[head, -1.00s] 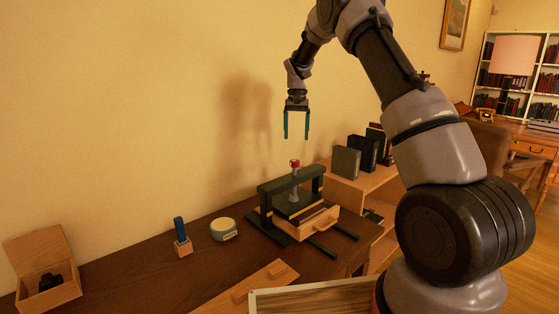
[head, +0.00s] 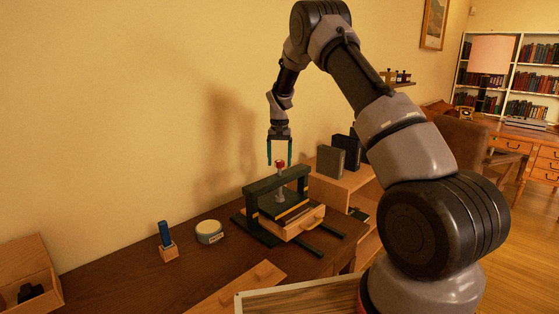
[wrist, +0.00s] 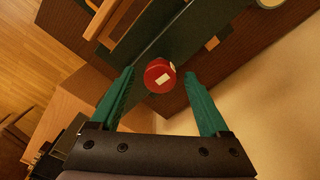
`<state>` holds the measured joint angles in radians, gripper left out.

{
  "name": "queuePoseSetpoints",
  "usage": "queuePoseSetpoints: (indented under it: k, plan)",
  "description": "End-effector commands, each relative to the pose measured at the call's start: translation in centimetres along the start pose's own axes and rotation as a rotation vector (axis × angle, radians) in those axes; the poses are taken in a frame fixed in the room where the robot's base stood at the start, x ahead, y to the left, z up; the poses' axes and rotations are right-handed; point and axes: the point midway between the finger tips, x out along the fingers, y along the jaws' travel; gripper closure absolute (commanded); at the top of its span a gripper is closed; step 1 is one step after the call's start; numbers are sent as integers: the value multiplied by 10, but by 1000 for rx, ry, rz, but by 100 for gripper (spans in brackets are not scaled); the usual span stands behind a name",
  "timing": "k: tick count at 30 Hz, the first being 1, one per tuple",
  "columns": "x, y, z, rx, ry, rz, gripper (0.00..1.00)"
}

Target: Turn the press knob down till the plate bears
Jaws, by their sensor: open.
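The press (head: 262,190) is a dark green frame standing on the desk, with a wooden drawer-like box (head: 303,222) in it. Its red knob (head: 281,163) tops a grey screw at the middle of the crossbar. In the wrist view the red knob (wrist: 160,76) has a pale mark and shows between and just beyond the fingertips. My gripper (head: 279,163) is open, pointing down, with its teal fingers around the knob's level. It also shows in the wrist view (wrist: 160,78), holding nothing. The plate's contact below is hard to see.
A blue-handled tool in a wooden block (head: 168,250) and a round labelled tin (head: 209,232) stand left of the press. An open wooden box (head: 28,275) is at far left. Dark books (head: 331,160) stand on a shelf behind right. A wooden board (head: 238,288) lies in front.

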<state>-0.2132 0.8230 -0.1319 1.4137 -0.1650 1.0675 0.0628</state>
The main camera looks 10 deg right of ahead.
Motion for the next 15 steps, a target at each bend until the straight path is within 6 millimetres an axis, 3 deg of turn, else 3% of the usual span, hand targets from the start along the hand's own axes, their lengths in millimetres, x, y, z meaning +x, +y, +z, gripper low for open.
queuePoseSetpoints:
  k: [1, 6, 11, 15]
  plan:
    - [0, 0, 0, 0, 0, 0, 32]
    - [0, 0, 0, 0, 0, 0, 97]
    - [0, 0, 0, 27, 0, 1, 100]
    - [0, -1, 0, 173, 0, 1, 100]
